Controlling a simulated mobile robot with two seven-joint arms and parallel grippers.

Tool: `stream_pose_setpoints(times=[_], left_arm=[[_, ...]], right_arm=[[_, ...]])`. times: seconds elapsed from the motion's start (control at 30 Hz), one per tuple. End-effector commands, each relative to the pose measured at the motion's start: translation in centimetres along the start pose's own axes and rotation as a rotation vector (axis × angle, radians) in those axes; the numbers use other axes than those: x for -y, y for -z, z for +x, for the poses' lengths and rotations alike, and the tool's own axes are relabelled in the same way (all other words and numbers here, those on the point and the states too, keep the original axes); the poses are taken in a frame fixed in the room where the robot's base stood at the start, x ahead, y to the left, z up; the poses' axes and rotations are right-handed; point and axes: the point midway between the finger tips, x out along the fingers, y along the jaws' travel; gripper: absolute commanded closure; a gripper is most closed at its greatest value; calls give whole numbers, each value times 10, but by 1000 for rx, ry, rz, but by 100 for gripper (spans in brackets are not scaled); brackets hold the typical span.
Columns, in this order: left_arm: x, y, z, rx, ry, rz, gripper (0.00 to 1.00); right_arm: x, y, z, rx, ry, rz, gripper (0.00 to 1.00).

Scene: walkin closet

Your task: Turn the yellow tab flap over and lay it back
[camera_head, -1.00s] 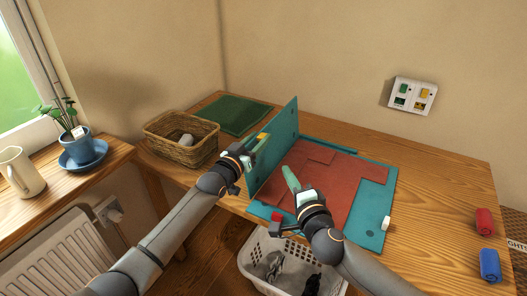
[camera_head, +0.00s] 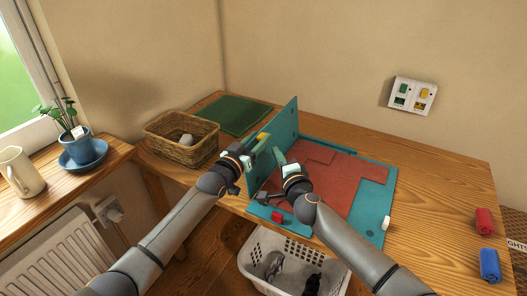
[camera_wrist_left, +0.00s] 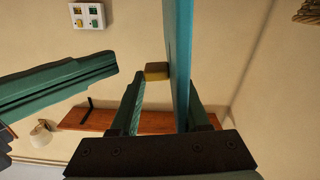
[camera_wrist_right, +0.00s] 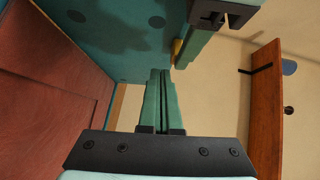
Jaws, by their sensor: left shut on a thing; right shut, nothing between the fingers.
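The teal flap (camera_head: 284,138) stands upright on the left side of the teal board (camera_head: 378,205). Its yellow tab (camera_head: 263,136) sits at the near upper edge and also shows in the left wrist view (camera_wrist_left: 156,71). My left gripper (camera_head: 260,147) is shut on the flap's edge beside the tab; the left wrist view shows the teal panel (camera_wrist_left: 180,60) between its fingers. My right gripper (camera_head: 279,156) is shut and empty on the flap's right side. In the right wrist view its fingertips (camera_wrist_right: 160,74) are close to the flap's face; contact is unclear.
Red cloth (camera_head: 345,190) lies on the board. A red tab (camera_head: 277,216) and white tab (camera_head: 386,223) sit at its edges. A wicker basket (camera_head: 168,150) and green mat (camera_head: 236,113) are to the left. Red (camera_head: 484,221) and blue (camera_head: 490,264) rolls lie right. A white basket (camera_head: 255,265) is below.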

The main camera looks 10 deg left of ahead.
Motion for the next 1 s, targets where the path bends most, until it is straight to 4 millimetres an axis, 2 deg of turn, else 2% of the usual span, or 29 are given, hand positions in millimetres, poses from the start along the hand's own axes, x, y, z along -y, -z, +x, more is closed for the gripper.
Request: stream_pose_setpoints(times=[0.4,0.7,1.0], left_arm=[[0,-2,0,4,0,-3,100],[0,-2,0,4,0,-3,100],[0,-2,0,4,0,-3,100]], right_arm=[[-2,-19,27,5,-7,-3,100],[-3,-29,35,5,-8,-1,100],[-2,-30,38,4,-5,1,100]])
